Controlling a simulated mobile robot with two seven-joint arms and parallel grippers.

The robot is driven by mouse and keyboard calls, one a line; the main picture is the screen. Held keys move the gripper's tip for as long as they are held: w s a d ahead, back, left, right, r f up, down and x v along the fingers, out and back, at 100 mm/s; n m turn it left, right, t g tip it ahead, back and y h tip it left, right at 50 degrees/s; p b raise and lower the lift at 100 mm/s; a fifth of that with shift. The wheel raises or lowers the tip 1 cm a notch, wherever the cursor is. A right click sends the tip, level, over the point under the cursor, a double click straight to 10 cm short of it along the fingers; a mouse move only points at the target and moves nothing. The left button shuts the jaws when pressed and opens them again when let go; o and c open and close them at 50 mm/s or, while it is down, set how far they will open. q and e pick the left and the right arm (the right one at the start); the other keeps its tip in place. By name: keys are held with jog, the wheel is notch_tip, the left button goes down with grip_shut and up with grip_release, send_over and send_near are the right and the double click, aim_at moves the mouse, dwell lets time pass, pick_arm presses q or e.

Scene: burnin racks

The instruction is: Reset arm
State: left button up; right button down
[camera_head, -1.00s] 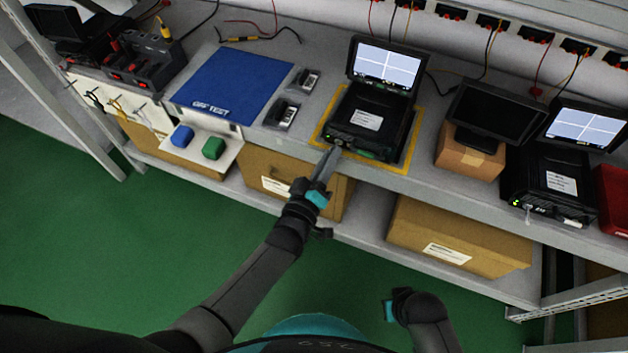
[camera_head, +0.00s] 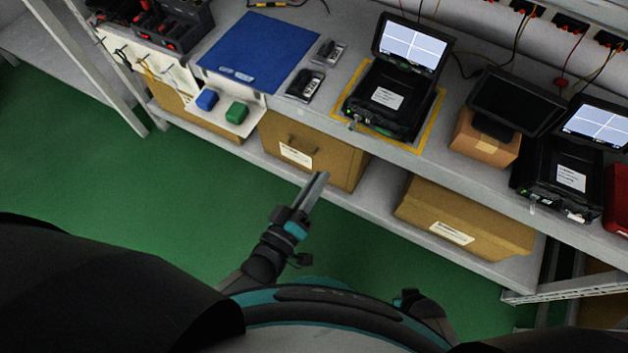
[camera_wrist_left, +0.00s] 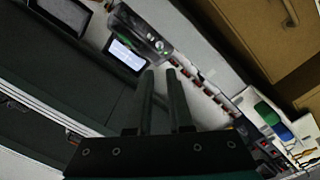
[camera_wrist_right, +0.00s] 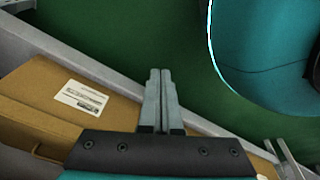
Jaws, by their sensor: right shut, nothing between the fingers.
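My left gripper (camera_head: 318,180) hangs in the air in front of the shelf, apart from the bench. In the left wrist view its two fingers (camera_wrist_left: 161,76) stand a little apart with nothing between them. My right gripper (camera_head: 405,299) is low at the bottom of the head view, partly hidden by my body. In the right wrist view its fingers (camera_wrist_right: 160,73) are together and empty. The black tester with a lit screen (camera_head: 386,99) sits inside a yellow outline on the bench, clear of both grippers.
Cardboard boxes (camera_head: 305,151) stand on the lower shelf behind my left gripper. A blue mat (camera_head: 258,52), a dark monitor (camera_head: 515,102) and a second tester (camera_head: 560,170) are on the bench. Green floor (camera_head: 130,200) is free at left.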

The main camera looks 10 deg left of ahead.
pick_arm(q)
jog(key=shift+s+a, duration=0.15)
jog(key=shift+s, duration=0.25)
pick_arm(e)
jog(key=shift+s+d+f, duration=0.1)
jog(key=shift+s, duration=0.05)
